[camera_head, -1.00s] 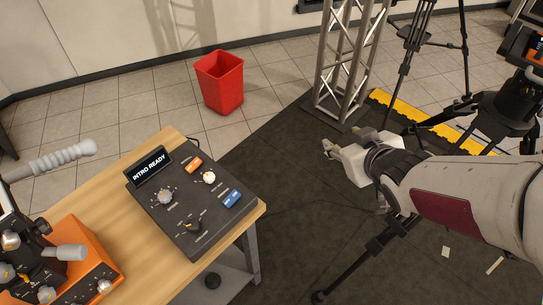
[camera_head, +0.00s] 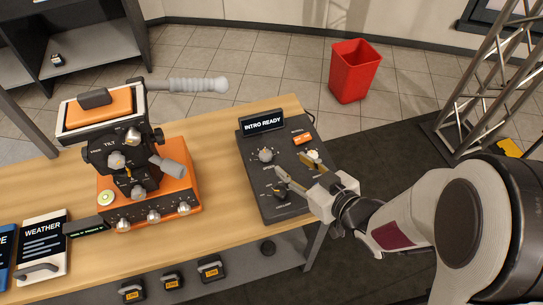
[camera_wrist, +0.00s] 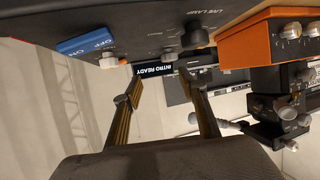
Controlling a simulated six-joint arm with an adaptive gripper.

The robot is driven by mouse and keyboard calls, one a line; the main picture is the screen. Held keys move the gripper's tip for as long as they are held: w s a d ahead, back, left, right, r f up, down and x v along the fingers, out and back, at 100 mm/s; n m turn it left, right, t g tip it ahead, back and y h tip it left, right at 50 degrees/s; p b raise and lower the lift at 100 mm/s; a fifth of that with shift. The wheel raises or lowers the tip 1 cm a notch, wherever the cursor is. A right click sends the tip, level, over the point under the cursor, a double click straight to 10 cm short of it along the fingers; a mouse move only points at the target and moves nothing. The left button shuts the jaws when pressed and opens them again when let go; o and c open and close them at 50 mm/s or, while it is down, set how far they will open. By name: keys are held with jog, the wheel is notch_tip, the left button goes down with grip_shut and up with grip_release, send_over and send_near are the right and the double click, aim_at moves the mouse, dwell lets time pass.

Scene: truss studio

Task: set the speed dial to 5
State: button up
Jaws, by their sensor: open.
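The dark control panel (camera_head: 262,205) lies on the wooden bench, with a lit "INTRO READY" sign (camera_head: 262,123) at its far edge. It carries a grey dial (camera_head: 265,155) with marks around it and a dark knob (camera_head: 281,191) nearer me. A pale knob (camera_head: 313,156) is partly behind my gripper. The labels are too small to tell which is the speed dial, or its setting. My gripper (camera_head: 294,166) is open and empty over the panel's right half. In the wrist view its fingers (camera_wrist: 160,82) are spread apart, with panel knobs (camera_wrist: 195,35) beyond.
An orange camera-head unit (camera_head: 150,200) with a ribbed grey handle (camera_head: 185,85) stands left of the panel. A "WEATHER" card (camera_head: 42,250) lies farther left. A red bin (camera_head: 355,70) stands on the floor behind. A blue on/off switch (camera_wrist: 85,42) shows beside the fingers.

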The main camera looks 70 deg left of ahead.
aim_at(267, 155)
jog(key=shift+s+a+f+g, duration=0.1)
jog(key=shift+s+f+g, duration=0.1)
jog(key=shift+s, duration=0.3)
jog(key=shift+s+f+g, duration=0.1)
jog(key=shift+s+g, duration=0.1)
jog(key=shift+s, duration=0.3)
jog(key=shift+a+f, duration=0.1)
jog(key=shift+a, duration=0.05)
jog(key=shift+x, duration=3.75)
jog(key=c, duration=1.1)
